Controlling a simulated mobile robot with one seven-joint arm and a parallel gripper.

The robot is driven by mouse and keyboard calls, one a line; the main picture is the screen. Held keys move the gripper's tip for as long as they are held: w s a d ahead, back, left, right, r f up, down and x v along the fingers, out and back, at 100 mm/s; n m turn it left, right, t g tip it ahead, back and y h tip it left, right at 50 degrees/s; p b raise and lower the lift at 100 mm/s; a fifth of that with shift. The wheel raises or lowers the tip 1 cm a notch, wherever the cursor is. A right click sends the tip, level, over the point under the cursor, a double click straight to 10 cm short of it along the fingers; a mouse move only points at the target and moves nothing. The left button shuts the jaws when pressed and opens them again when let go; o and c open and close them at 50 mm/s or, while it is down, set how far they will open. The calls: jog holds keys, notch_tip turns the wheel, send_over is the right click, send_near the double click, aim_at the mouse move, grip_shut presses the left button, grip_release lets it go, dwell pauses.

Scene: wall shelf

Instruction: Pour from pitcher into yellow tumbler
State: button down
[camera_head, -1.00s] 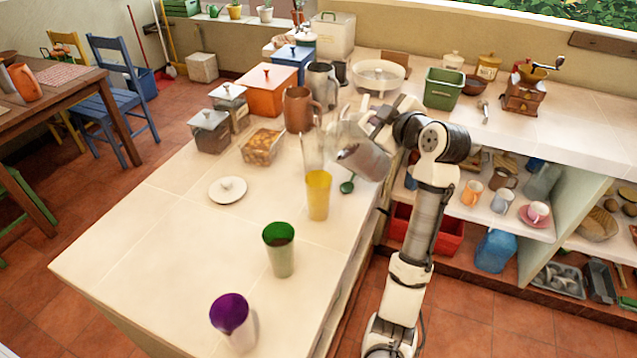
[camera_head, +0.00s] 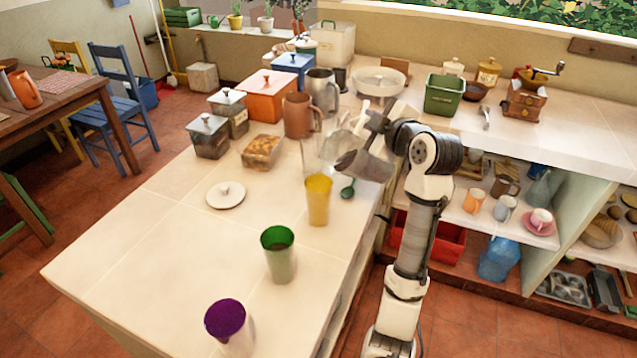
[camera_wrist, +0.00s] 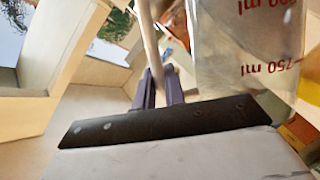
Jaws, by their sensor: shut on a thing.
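The yellow tumbler (camera_head: 318,203) stands upright on the counter in the head view. The clear pitcher (camera_head: 312,157) is just above and behind it, close to its rim in the picture. In the wrist view the pitcher (camera_wrist: 240,55) is see-through with red ml marks, which appear upside down. My gripper (camera_wrist: 160,85) is shut on the pitcher's handle (camera_wrist: 150,40). In the head view my wrist hides part of the pitcher, so its exact tilt is hard to tell. I cannot see any stream or the tumbler's contents.
A green tumbler (camera_head: 278,255) and a purple tumbler (camera_head: 228,325) stand towards the front. A white lid (camera_head: 226,195) lies to the left. A glass food container (camera_head: 261,152) and a brown pitcher (camera_head: 299,116) stand behind.

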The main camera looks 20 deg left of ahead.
aim_at(362, 122)
jog(key=shift+s+r, duration=0.1)
dwell(0.4)
jog(key=shift+s+a+r+n+t+b, duration=0.35)
jog(key=shift+s+r+n+b, duration=0.1)
jog(key=shift+s+r+n, duration=0.15)
jog(key=shift+s+a+r+n+t+b, duration=0.35)
jog(key=shift+r+n+b, duration=0.15)
jog(key=shift+n, duration=0.2)
dwell(6.2)
